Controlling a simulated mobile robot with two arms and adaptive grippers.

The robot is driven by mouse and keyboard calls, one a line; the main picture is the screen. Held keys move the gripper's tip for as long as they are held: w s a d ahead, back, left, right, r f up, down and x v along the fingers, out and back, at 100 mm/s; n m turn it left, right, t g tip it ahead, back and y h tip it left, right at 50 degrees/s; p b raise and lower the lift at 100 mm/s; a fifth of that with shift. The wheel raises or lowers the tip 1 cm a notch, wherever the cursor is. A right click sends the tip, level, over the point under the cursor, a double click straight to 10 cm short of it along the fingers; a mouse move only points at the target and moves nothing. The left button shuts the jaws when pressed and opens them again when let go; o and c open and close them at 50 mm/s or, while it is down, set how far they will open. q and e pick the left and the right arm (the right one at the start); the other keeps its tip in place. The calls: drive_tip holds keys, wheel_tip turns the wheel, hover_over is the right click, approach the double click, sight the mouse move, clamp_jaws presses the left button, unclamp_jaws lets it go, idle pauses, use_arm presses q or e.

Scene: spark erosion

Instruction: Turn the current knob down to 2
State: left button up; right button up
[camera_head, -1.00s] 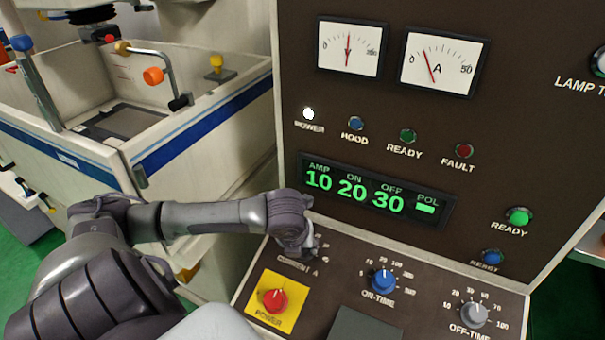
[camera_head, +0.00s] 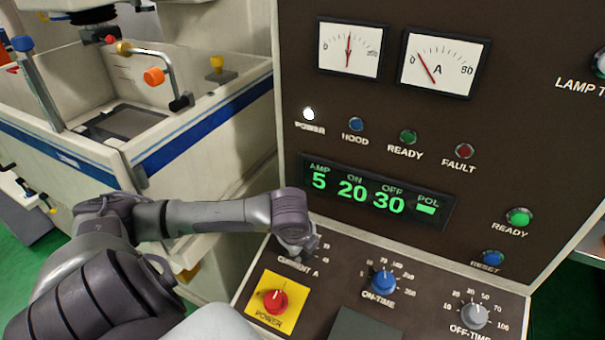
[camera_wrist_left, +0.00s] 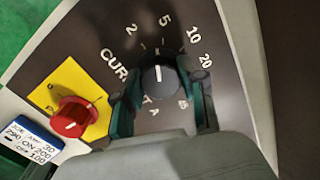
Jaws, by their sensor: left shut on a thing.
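The current knob (camera_wrist_left: 159,83) shows in the left wrist view as a dark round knob with a white pointer line. Its pointer points up, close to the 5 mark, with the 2 mark to the left of it. My left gripper (camera_wrist_left: 161,92) is shut on the knob, one finger on each side. In the head view my left gripper (camera_head: 297,250) reaches down to the sloped panel above the CURRENT A label and hides the knob. The display (camera_head: 378,190) reads AMP 5, ON 20, OFF 30. My right gripper is not in view.
The red POWER knob (camera_head: 274,300) on its yellow plate sits close to the gripper. The blue ON-TIME knob (camera_head: 383,282) and grey OFF-TIME knob (camera_head: 474,316) are to the right. The ammeter (camera_head: 440,63) needle leans left.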

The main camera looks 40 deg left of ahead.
use_arm(q)
drive_tip(key=n, duration=0.4)
drive_tip(key=shift+n, duration=0.3)
idle(0.5)
drive_tip(key=o, duration=1.1)
drive_tip(key=shift+o, duration=0.2)
drive_tip(key=v, duration=1.2)
drive_tip(key=shift+w, duration=0.1)
